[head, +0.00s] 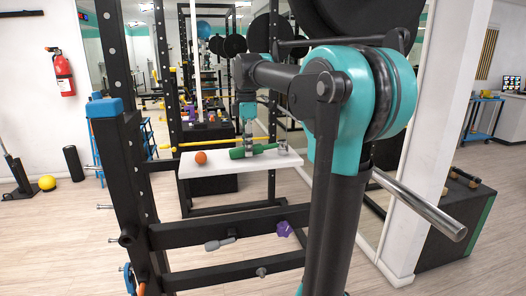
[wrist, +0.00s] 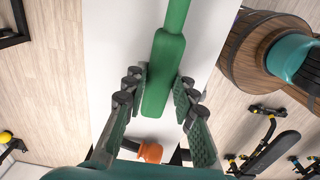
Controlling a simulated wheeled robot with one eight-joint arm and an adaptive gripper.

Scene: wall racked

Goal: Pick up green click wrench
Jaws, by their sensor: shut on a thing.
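The green click wrench (head: 238,153) lies lengthwise along a white shelf (head: 215,166), with a silver end piece (head: 283,149) towards the right. My gripper (head: 248,142) points down over it from above. In the wrist view the wrench's green handle (wrist: 165,75) runs between the two fingers of my gripper (wrist: 160,88), one on each side. The fingers are shut on the handle near its thick end. Whether the wrench rests on the shelf or is just clear of it cannot be told.
A small orange object (head: 200,157) sits on the shelf left of the wrench; it also shows in the wrist view (wrist: 150,152). A black rack upright (head: 122,180) with a blue cap stands in front, left of my arm. A purple piece (head: 284,229) hangs on a lower bar.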

